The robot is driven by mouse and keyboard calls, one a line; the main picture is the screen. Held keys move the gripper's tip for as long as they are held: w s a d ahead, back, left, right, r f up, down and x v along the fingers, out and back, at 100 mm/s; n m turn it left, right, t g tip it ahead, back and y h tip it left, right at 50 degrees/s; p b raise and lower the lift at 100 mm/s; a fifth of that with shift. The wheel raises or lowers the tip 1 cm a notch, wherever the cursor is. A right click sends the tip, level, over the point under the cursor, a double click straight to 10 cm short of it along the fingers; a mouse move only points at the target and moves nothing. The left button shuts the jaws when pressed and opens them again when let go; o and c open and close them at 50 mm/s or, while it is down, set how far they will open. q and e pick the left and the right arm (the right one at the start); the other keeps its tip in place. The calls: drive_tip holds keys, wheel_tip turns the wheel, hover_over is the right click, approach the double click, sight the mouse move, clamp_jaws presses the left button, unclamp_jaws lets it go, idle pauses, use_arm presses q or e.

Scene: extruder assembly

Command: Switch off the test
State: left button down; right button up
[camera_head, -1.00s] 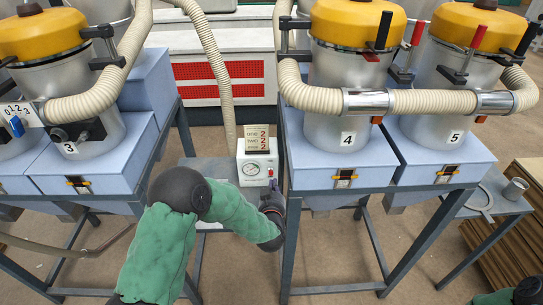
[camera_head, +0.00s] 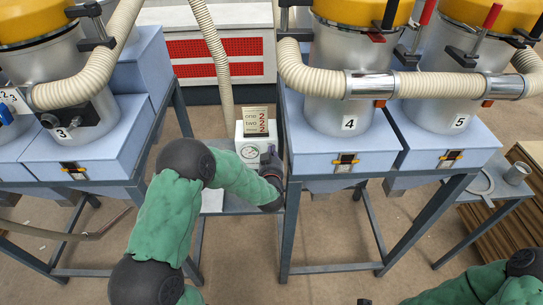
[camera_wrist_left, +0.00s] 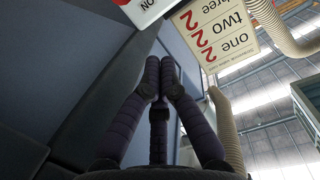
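The white test box (camera_head: 241,143) with a round gauge (camera_head: 250,153) stands on a low grey shelf between two blue-topped frames. A card (camera_head: 257,121) with number words stands on top of it. My left gripper (camera_head: 267,155) is at the right part of the box front and covers the spot where the switch is. In the left wrist view, its dark fingers (camera_wrist_left: 159,66) are drawn together with nothing seen between them. Contact cannot be told. My right arm enters at the lower right; its gripper is almost wholly out of frame.
Hopper 4 (camera_head: 340,95) and hopper 5 (camera_head: 450,100) stand right of the box, hopper 3 (camera_head: 60,75) left. A table leg (camera_head: 292,225) is close beside my left gripper. A beige hose (camera_head: 213,45) hangs behind the box. A metal cup (camera_head: 517,172) stands at the far right.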

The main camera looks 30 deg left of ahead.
use_arm(q)
drive_tip(key=x, duration=0.6)
drive_tip(key=shift+w, duration=0.1)
drive_tip(key=shift+s+d+f, duration=0.1)
drive_tip(key=shift+s+f, duration=0.25)
drive_tip(key=shift+f, duration=0.25)
drive_tip(key=shift+s+f, duration=0.35)
drive_tip(key=shift+f, duration=0.25)
drive_tip(key=shift+s+f+p, duration=0.3)
drive_tip(key=shift+s+f, duration=0.1)
drive_tip(key=shift+f, duration=0.2)
drive_tip(key=shift+d, duration=0.1)
